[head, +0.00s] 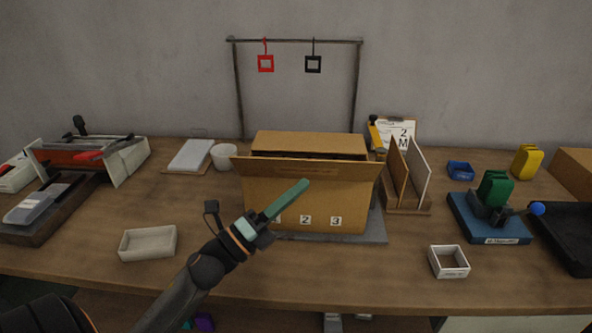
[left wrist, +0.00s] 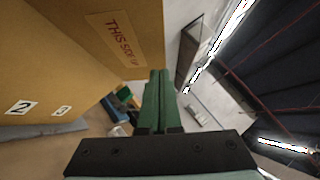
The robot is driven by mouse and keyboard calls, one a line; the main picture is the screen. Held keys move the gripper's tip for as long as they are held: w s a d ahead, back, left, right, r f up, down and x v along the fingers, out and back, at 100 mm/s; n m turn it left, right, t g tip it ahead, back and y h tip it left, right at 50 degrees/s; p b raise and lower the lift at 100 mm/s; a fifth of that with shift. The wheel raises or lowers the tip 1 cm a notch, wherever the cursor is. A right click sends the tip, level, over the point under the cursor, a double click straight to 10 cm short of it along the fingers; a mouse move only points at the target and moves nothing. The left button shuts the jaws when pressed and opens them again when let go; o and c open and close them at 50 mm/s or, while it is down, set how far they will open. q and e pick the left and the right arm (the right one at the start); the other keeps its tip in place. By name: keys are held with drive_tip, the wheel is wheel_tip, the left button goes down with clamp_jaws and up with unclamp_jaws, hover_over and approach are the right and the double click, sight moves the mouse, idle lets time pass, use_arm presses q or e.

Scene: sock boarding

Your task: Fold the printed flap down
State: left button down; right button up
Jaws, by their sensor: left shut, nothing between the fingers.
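The brown cardboard box (head: 345,210) stands on a grey board, with numbered labels on its front wall. Its printed flap (head: 345,172) is at the front top edge, tilted outward toward me and wider than the wall below. In the left wrist view the flap (left wrist: 90,12) carries a "THIS SIDE UP" label. My left gripper (head: 303,184) has green fingers, shut and empty, in front of the box and overlapping the flap's lower part in the head view. In the left wrist view its fingers (left wrist: 159,75) point past the flap's label side; contact is unclear. My right gripper is not in view.
A wooden rack with upright boards (head: 420,175) stands close right of the box. A white cup (head: 224,156) is behind left. A pale tray (head: 148,243) and a small white tray (head: 448,262) lie toward the front. A hanging frame (head: 238,95) rises behind.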

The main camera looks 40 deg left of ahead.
sight(312, 163)
use_arm(q)
drive_tip(key=shift+w+a+r, duration=0.7)
drive_tip(key=shift+w+r, duration=0.1)
drive_tip(key=shift+w, duration=0.15)
drive_tip(key=shift+w+r+p, duration=0.1)
drive_tip(key=shift+p, duration=0.25)
